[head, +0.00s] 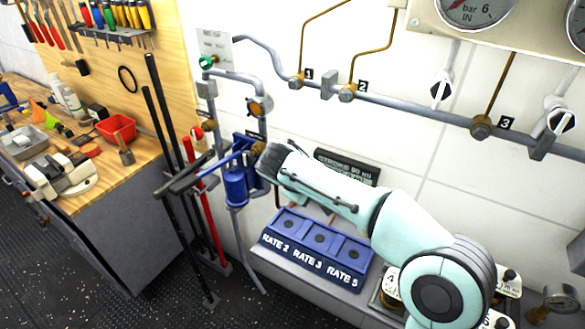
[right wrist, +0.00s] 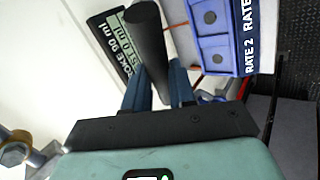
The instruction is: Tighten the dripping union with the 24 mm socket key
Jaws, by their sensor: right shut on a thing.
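A black T-handled key (head: 181,184) stands upright among long tools left of the wall pipes; no size mark is legible. My right gripper (head: 232,163) reaches left past the blue pump, its blue fingers at the key's crossbar. In the right wrist view the gripper (right wrist: 158,92) is shut on a thick black bar (right wrist: 150,45). I cannot tell which drips. My left gripper is not in view.
The blue pump (head: 237,187) stands close to my right gripper. A blue tray marked RATE 2, RATE 3, RATE 5 (head: 318,240) lies below my arm. Red and black poles (head: 205,200) stand beside the key. A workbench (head: 90,190) with tools is at left.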

